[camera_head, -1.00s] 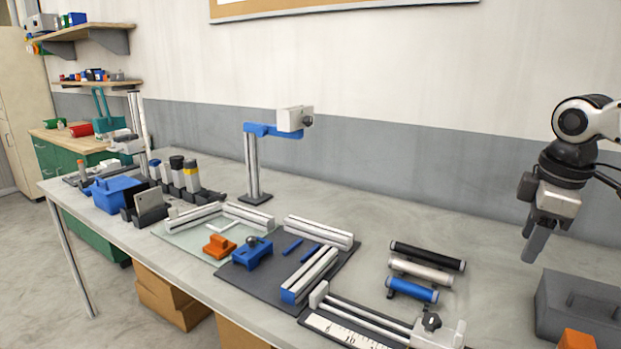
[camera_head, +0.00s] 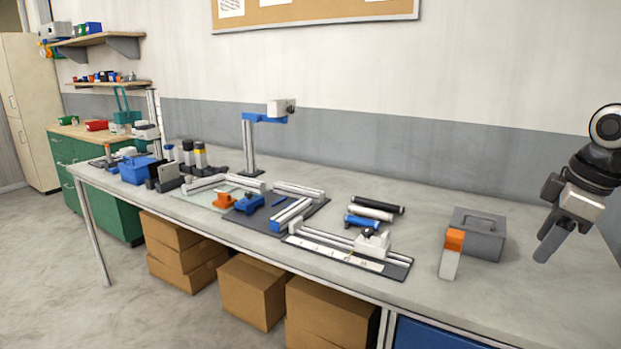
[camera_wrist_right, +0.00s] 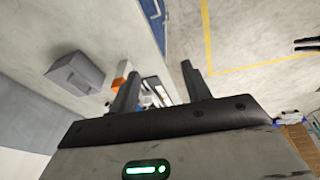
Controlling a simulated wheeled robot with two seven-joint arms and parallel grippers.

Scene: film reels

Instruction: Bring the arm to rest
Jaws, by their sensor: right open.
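My right arm comes in at the right edge of the head view. Its gripper (camera_head: 549,241) is held in the air to the right of the grey box, fingers pointing down and to the left. In the right wrist view the gripper (camera_wrist_right: 160,85) has its two dark fingers spread apart with nothing between them. Behind the fingers lie the bench top and the floor, well apart from them. My left gripper does not show.
The bench (camera_head: 350,190) holds a lidded grey box (camera_head: 478,235), an orange-and-white block (camera_head: 451,255), a rail with a scale (camera_head: 345,254), several rods (camera_head: 370,212) and a blue-armed stand (camera_head: 249,148). Cardboard boxes (camera_head: 252,292) stand underneath. The bench's right end is clear.

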